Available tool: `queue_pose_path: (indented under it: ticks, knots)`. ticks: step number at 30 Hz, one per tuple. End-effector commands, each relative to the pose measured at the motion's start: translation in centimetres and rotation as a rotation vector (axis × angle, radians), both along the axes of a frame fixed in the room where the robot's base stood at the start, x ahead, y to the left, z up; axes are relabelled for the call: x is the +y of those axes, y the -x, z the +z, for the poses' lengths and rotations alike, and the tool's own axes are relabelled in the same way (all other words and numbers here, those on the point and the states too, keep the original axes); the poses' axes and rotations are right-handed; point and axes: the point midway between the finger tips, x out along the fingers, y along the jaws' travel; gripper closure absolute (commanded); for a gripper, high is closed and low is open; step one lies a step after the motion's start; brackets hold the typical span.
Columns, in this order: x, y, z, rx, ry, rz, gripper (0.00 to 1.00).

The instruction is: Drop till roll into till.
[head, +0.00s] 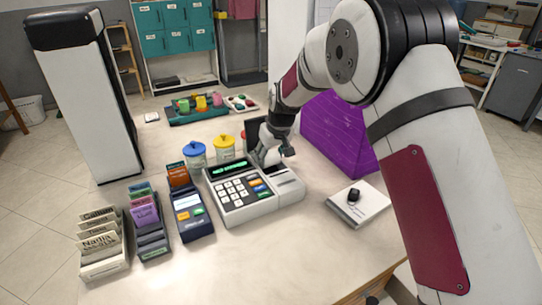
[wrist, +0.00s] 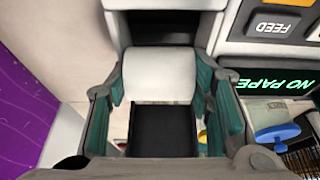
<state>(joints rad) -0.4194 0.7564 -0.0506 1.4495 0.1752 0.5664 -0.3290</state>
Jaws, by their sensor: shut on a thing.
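The till (head: 238,192) is a pale grey machine with keys and a green-lit display, standing on the counter. In the wrist view its display (wrist: 270,85) reads "NO PAPE…", and a dark recess (wrist: 165,28) lies beside the FEED key. My gripper (head: 275,155) is over the back right part of the till. In the wrist view, my gripper (wrist: 160,85) is shut on the white till roll (wrist: 160,72), its teal pads at the roll's two ends. The roll is by the recess; I cannot tell whether they touch.
A blue card terminal (head: 190,210) and card racks (head: 103,245) stand left of the till. Blue-lidded (head: 195,153) and yellow-lidded (head: 224,148) jars are behind it. A purple block (head: 335,135) and a white pad (head: 358,205) are right. The front counter is clear.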

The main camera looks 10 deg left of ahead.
Motion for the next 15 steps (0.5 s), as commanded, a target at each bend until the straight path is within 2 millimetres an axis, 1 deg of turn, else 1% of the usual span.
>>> queue_pose_path:
  ticks: [1, 4, 6, 7, 9, 10, 11, 12, 14, 15]
  knots:
    - [1.25, 1.56, -2.83, 0.047, -0.001, 0.013, 0.81]
    - [1.27, 1.55, -2.88, 0.047, -0.001, 0.013, 0.79]
    - [1.28, 1.54, -2.87, 0.046, -0.002, 0.014, 0.86]
    - [1.28, 1.54, -2.87, 0.046, -0.001, 0.014, 0.85]
    - [1.27, 1.56, -2.88, 0.046, -0.001, 0.014, 0.95]
    - [1.26, 1.57, -2.87, 0.046, -0.001, 0.014, 0.94]
    - [1.27, 1.58, -2.87, 0.047, 0.0, 0.014, 1.0]
    - [1.25, 1.6, -2.87, 0.047, 0.0, 0.014, 0.41]
    - [1.25, 1.62, -2.86, 0.049, 0.0, 0.015, 0.27]
    - [1.24, 1.65, -2.86, 0.05, 0.001, 0.015, 0.18]
